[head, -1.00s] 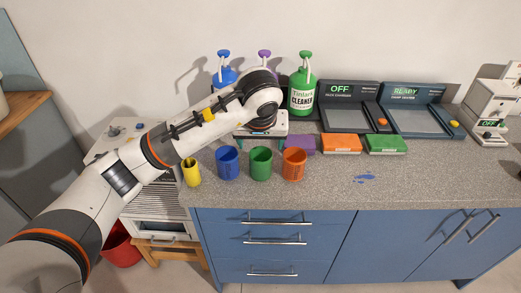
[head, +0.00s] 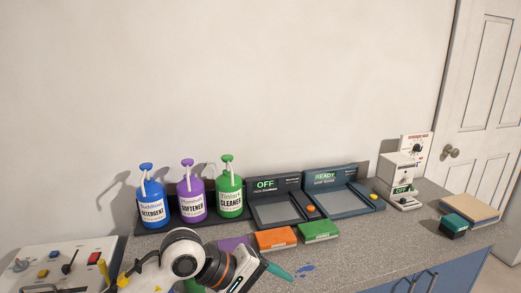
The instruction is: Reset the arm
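My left arm comes up from the bottom edge in the head view. Its white and black wrist with an orange ring is in front of the counter. My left gripper (head: 272,272) points to the lower right, with one teal fingertip showing near a blue stain. The other finger is hidden, so its opening cannot be told. My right gripper is not in view.
Blue (head: 152,205), purple (head: 192,200) and green (head: 229,197) bottles stand behind. An orange box (head: 276,238) and a green box (head: 318,231) lie near the gripper. A charger reading OFF (head: 278,208), a READY unit (head: 340,200) and a white machine (head: 400,180) stand right.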

